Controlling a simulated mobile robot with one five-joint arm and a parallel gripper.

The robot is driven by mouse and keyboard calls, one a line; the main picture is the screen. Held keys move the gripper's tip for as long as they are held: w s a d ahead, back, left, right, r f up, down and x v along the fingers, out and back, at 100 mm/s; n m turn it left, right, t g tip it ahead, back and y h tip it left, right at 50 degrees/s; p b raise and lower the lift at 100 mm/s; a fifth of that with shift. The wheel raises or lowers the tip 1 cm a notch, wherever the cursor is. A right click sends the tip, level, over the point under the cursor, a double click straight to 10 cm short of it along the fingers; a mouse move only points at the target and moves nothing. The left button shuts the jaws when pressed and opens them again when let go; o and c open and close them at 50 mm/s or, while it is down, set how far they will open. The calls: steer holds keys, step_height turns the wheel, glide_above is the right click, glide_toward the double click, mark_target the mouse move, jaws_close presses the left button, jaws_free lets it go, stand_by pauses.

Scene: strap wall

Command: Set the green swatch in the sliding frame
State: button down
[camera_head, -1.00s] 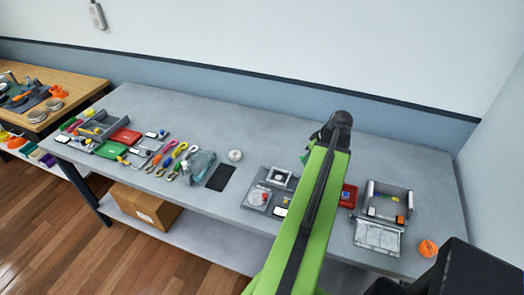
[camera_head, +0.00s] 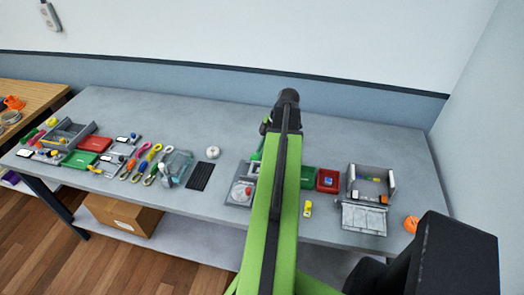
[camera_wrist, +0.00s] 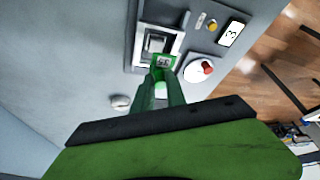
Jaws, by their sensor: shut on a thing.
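The green swatch (camera_wrist: 160,57), a small green square with a grey-and-white mark, is between my gripper's fingertips (camera_wrist: 164,74) in the wrist view. My gripper is shut on it. The sliding frame (camera_wrist: 145,62), a pale square frame with a dark opening, lies just beyond the fingertips on a grey panel (camera_wrist: 207,42). The swatch overlaps the frame's near corner in the picture; I cannot tell whether they touch.
The panel carries a white dial (camera_wrist: 192,70) with a red knob (camera_wrist: 207,67), a yellow button (camera_wrist: 212,25) and a display (camera_wrist: 231,33). A round white object (camera_wrist: 120,102) stands nearby. Green (camera_head: 307,178) and red (camera_head: 328,181) trays and a grey bin (camera_head: 353,182) lie right of my arm.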

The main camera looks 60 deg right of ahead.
steer(key=shift+f+b, duration=3.15)
steer(key=shift+s, duration=0.15)
steer(key=shift+f, duration=0.2)
steer(key=c, duration=1.3)
jaws_free()
steer(key=shift+o, duration=0.5)
steer(key=o, duration=0.3)
